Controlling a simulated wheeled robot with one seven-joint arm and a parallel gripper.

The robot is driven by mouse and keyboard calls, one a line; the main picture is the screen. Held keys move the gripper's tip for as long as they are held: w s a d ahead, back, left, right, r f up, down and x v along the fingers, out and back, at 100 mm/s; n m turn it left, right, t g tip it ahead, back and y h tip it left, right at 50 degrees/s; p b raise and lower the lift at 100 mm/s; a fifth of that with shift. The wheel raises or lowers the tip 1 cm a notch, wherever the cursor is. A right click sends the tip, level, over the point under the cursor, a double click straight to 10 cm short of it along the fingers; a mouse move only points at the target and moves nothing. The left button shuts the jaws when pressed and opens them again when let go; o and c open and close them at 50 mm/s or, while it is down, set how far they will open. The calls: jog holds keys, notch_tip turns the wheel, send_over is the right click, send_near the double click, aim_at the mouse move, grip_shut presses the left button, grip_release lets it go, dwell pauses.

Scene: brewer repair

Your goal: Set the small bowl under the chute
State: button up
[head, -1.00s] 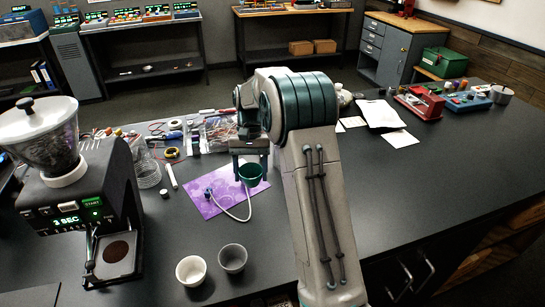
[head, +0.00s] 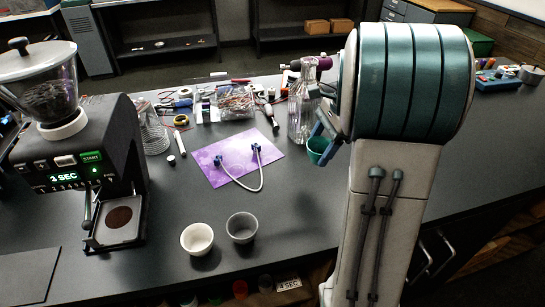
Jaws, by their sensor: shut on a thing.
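The black grinder (head: 120,150) stands at the left with a clear hopper of dark beans. Its chute is in the shaded front and hard to make out. Below it, a square tray (head: 130,233) holds a round patch of brown grounds. My gripper is well to the right of the grinder.
A white cup (head: 197,238) and a grey cup (head: 242,228) stand at the front, right of the grinder. A purple mat (head: 222,175) bears a white tube with blue ends. A clear bottle (head: 300,115) stands behind the bowl. Tools and a bag of parts lie along the back.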

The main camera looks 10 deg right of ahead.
jog(key=w+a+f, duration=0.1)
jog(key=a, duration=0.1)
jog(key=w+a+f, duration=0.1)
jog(key=a+f, duration=0.1)
jog(key=a, duration=0.1)
jog(key=w+a+f+p, duration=0.1)
jog(key=a+f, duration=0.1)
jog(key=a, duration=0.1)
jog(key=shift+w+a+f, duration=0.15)
jog(key=shift+w+f, duration=0.05)
jog(key=shift+w, duration=0.15)
jog(key=shift+f, duration=2)
jog(key=shift+f, duration=0.1)
jog(key=o, duration=1)
